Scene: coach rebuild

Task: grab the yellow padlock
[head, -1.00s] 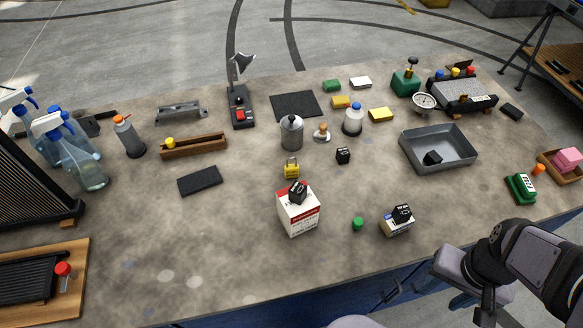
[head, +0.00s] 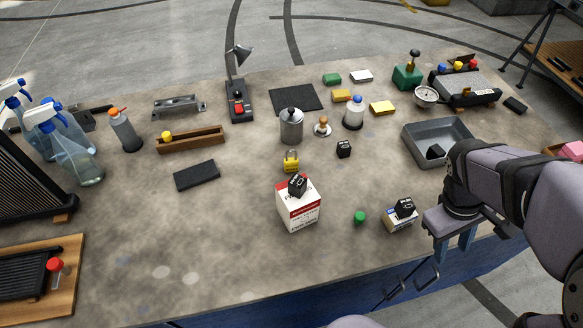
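The yellow padlock (head: 291,165) stands upright on the bench near the middle, shackle up. It is just behind the red and white box (head: 298,208) and in front of the grey metal canister (head: 291,128). My gripper (head: 454,249) is at the bench's front right edge, pointing down, well to the right of the padlock and nearer the camera. Its two blue fingers are apart with nothing seen between them.
A grey tray (head: 411,153) is partly behind my arm. Bare bench lies left of the padlock.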

